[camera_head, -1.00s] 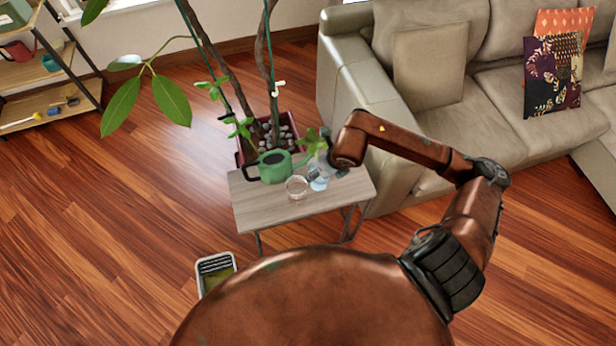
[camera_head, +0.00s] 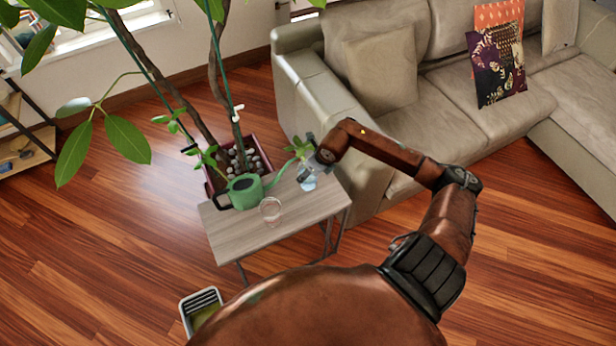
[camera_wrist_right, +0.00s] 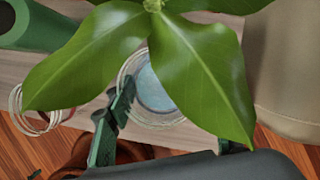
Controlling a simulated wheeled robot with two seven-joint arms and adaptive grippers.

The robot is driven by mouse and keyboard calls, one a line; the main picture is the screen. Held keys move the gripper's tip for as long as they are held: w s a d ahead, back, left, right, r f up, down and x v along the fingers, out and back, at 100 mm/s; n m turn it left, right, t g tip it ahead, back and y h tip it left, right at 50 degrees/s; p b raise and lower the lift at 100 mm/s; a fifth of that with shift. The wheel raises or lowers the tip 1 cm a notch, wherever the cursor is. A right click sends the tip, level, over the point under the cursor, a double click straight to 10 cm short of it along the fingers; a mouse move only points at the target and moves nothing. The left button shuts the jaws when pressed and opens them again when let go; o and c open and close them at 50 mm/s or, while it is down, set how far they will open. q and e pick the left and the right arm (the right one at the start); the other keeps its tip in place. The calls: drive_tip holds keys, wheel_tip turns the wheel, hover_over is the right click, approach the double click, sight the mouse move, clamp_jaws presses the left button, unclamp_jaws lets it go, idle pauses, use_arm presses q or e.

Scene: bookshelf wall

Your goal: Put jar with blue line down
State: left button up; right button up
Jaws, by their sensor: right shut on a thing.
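The clear jar with a blue band (camera_head: 307,182) is over the back right part of the small table (camera_head: 240,236), with a leafy green sprig standing out of it. My right gripper (camera_wrist_right: 172,130) is shut on this jar; in the wrist view its green fingers are on either side. The jar's round rim and blue inside (camera_wrist_right: 152,92) show there between large leaves, which hide much of it. I cannot tell whether its base touches the tabletop. My left gripper is in neither view.
A green watering can (camera_head: 245,190) and an empty clear glass (camera_head: 270,211) stand on the table left of the jar. A potted plant (camera_head: 240,160) is behind, a beige sofa (camera_head: 395,120) right. A bin (camera_head: 201,308) stands on the floor in front.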

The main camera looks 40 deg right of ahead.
wheel_tip(320, 180, down, 3)
drive_tip(key=shift+f, duration=0.15)
drive_tip(key=o, duration=1.5)
drive_tip(key=p+v, duration=0.1)
drive_tip(key=v, duration=1.1)
drive_tip(key=shift+d, duration=0.1)
